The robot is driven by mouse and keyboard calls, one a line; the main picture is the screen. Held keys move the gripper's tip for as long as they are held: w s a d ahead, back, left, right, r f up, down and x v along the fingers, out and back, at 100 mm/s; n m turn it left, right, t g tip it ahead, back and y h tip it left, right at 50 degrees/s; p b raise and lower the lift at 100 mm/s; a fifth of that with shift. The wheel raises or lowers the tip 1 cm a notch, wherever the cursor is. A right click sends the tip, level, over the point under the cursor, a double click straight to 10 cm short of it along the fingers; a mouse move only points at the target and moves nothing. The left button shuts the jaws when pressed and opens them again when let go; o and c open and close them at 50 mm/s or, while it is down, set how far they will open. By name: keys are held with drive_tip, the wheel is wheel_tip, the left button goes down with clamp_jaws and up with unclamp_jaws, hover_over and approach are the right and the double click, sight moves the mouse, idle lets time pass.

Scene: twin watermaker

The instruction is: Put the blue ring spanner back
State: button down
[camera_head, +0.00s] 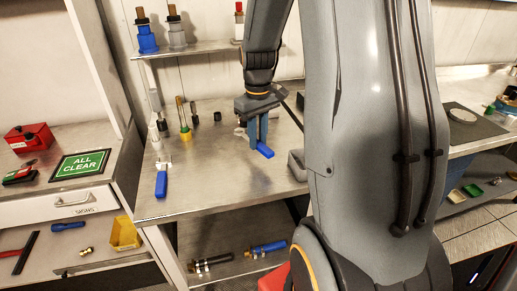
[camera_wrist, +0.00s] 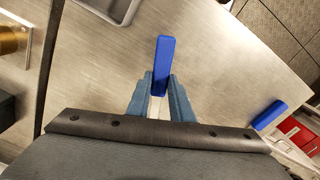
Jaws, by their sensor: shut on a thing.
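My gripper (camera_head: 258,128) is shut on a blue-handled tool, which I take to be the blue ring spanner (camera_head: 265,150), just over the steel bench. In the wrist view my fingers (camera_wrist: 160,100) close around its near part. The blue handle (camera_wrist: 163,60) sticks out beyond them, and a pale metal bit shows between them. The ring end is hidden. I cannot tell whether the tool touches the bench. A second blue handle (camera_head: 161,185) lies at the bench's front left, with a pale metal piece behind it. It also shows at the right in the wrist view (camera_wrist: 269,115).
The steel bench (camera_head: 215,180) is clear at its front middle. Several small upright fittings (camera_head: 185,125) stand at its back left. A shelf (camera_head: 190,48) above holds blue and grey bottle-like parts. A grey tray (camera_head: 297,163) sits right of my gripper. A green sign (camera_head: 80,164) lies left.

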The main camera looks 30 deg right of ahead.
sight(258, 160)
drive_tip(key=shift+f+p, duration=0.55)
drive_tip(key=shift+f, duration=1.85)
drive_tip(key=shift+f, duration=0.15)
drive_tip(key=c, duration=1.6)
unclamp_jaws()
drive_tip(key=shift+o, duration=0.2)
wheel_tip(258, 160, up, 11)
drive_tip(key=b, duration=0.2)
drive_tip(key=shift+b, duration=0.4)
drive_tip(key=shift+r, duration=0.5)
drive_tip(key=s+a+f, duration=0.4)
drive_tip(key=s+a, duration=0.2)
drive_tip(key=a, duration=0.1)
drive_tip(key=s+a+f+m+t, duration=0.1)
drive_tip(key=s+a+f, duration=0.2)
drive_tip(key=s+a, duration=0.3)
drive_tip(key=shift+s+a+f, duration=0.25)
drive_tip(key=shift+a+f, duration=0.15)
drive_tip(key=shift+a, duration=0.75)
